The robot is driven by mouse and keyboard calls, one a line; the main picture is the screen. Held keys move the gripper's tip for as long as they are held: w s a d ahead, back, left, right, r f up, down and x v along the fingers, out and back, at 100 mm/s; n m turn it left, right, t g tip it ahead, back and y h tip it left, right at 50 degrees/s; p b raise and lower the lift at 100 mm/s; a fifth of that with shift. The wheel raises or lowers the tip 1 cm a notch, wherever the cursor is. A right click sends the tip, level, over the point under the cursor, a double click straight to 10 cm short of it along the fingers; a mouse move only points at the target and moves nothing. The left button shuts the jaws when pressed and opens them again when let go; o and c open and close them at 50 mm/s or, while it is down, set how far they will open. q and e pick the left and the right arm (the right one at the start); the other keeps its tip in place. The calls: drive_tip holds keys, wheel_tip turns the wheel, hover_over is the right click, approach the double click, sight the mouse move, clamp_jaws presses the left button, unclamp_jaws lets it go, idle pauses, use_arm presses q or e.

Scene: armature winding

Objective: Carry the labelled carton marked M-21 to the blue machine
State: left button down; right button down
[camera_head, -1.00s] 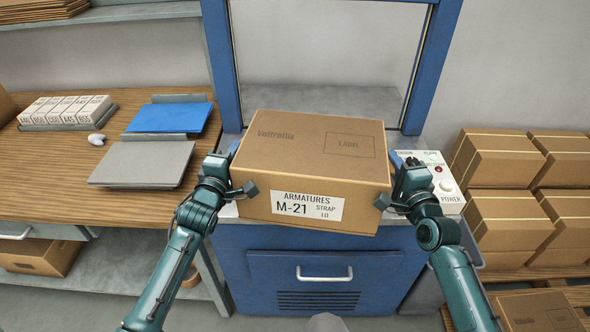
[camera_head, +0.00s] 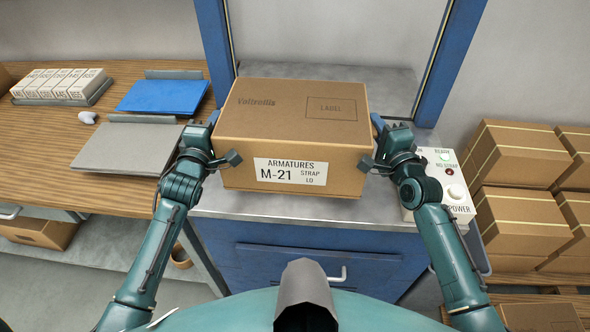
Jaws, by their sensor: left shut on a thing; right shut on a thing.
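The brown carton (camera_head: 292,130) has a white label reading "ARMATURES M-21 STRAP LO" on its near face. It is over the grey top of the blue machine (camera_head: 310,236), inside the blue frame. I cannot tell whether its underside touches the top. My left gripper (camera_head: 222,152) is shut on the carton's left side. My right gripper (camera_head: 378,158) is shut on its right side. The carton hides part of the machine top.
A control box (camera_head: 444,185) with a lit green READY light stands right of the carton. Strapped cartons (camera_head: 515,225) are stacked at the right. A wooden bench (camera_head: 95,155) at the left holds blue and grey folders and a row of small boxes.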

use_arm(q)
drive_tip(key=shift+a, duration=0.1)
idle(0.6)
